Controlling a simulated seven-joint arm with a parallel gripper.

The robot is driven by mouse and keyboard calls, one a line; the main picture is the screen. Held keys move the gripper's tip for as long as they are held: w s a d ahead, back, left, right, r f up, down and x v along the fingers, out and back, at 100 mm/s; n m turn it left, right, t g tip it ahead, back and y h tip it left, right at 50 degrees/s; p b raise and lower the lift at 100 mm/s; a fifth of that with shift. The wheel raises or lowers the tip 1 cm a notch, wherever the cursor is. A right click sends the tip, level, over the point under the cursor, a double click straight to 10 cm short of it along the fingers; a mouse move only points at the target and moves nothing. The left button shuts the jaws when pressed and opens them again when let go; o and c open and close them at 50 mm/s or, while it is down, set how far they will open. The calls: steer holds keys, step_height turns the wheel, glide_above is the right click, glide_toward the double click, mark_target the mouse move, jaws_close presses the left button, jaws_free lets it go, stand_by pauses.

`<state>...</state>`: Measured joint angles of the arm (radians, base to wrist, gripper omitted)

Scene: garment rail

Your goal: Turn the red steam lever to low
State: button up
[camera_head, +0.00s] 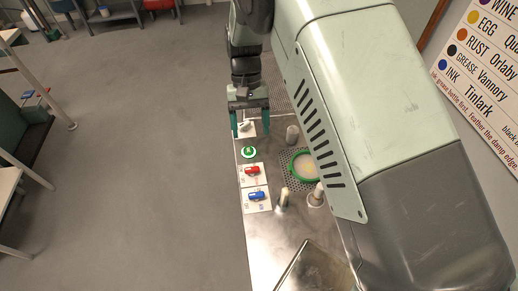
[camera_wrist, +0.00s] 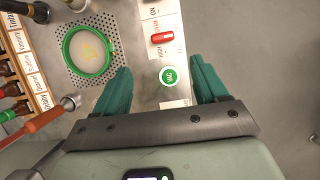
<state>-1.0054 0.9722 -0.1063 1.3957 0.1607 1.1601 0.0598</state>
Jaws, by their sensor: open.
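The red lever (camera_head: 252,170) sits on a white plate along the left edge of the metal bench; it also shows in the wrist view (camera_wrist: 162,38), lying crosswise on its labelled plate. I cannot read which setting it points to. My gripper (camera_head: 250,120) is open and empty, with teal fingers. In the head view it is above the bench edge, farther back than the green button and the red lever. In the wrist view the fingers (camera_wrist: 160,88) are spread on either side of the green button (camera_wrist: 169,76), with the red lever beyond them.
A blue lever (camera_head: 257,196) is nearer than the red one. Open floor lies left of the bench.

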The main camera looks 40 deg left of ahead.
mark_target(252, 168)
steer(key=x, duration=1.1)
steer(key=shift+s+a+f, duration=0.1)
steer(key=shift+s+f, duration=0.1)
steer(key=shift+f, duration=0.15)
steer(key=shift+c, duration=0.3)
steer(key=c, duration=1)
